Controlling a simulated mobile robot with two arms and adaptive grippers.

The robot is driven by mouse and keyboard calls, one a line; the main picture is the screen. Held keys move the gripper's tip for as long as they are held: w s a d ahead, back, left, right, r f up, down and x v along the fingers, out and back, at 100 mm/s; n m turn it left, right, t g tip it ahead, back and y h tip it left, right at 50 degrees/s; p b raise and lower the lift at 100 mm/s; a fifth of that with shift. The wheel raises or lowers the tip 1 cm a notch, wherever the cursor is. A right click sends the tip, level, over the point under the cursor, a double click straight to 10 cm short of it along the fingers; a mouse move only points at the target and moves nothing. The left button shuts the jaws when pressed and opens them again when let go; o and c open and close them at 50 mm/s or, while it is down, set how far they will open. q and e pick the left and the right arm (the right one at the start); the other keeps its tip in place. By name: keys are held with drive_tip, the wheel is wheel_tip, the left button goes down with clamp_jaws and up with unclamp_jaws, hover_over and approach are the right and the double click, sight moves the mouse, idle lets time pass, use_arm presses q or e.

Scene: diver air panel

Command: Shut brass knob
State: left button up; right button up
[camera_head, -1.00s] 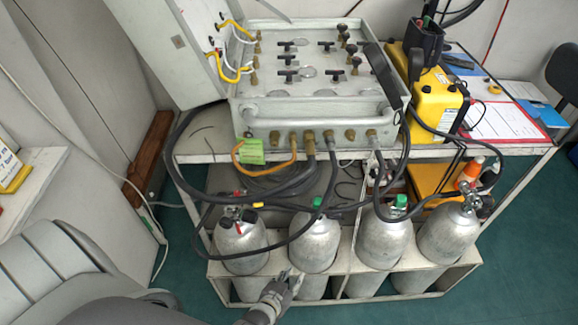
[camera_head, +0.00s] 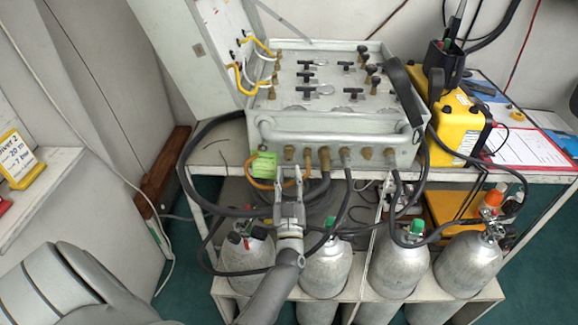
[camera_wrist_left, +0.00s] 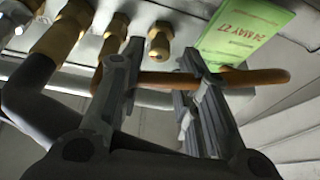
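Several brass fittings line the lower front of the grey air panel (camera_head: 335,128). The one nearest the green tag is a small rounded brass knob (camera_head: 289,152), also seen in the left wrist view (camera_wrist_left: 159,42). My left gripper (camera_head: 288,170) points up at the panel front, just below this knob in the head view. In the left wrist view its two fingers (camera_wrist_left: 162,55) are apart, and the knob shows beyond and between the tips. I see no clear contact with it. An orange hose (camera_wrist_left: 250,77) runs across the finger area. My right gripper is not in view.
A green tag (camera_head: 264,165) hangs beside the knob. Black hoses (camera_head: 188,160) loop under the panel. Grey cylinders (camera_head: 326,270) stand in the rack below. A yellow case (camera_head: 460,125) and a clipboard (camera_head: 521,147) are at the right on the bench.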

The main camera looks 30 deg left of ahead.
sight(289, 160)
use_arm(q)
drive_tip(key=shift+x, duration=2)
clamp_jaws()
drive_tip(key=shift+r+m+t, duration=0.1)
drive_tip(key=shift+m+t, duration=0.2)
drive_tip(key=shift+m, duration=0.5)
drive_tip(key=m+h+p, duration=0.1)
drive_tip(key=m+h, duration=0.1)
drive_tip(key=m, duration=0.1)
drive_tip(key=shift+a+t, duration=0.1)
drive_tip(key=shift+t, duration=0.3)
unclamp_jaws()
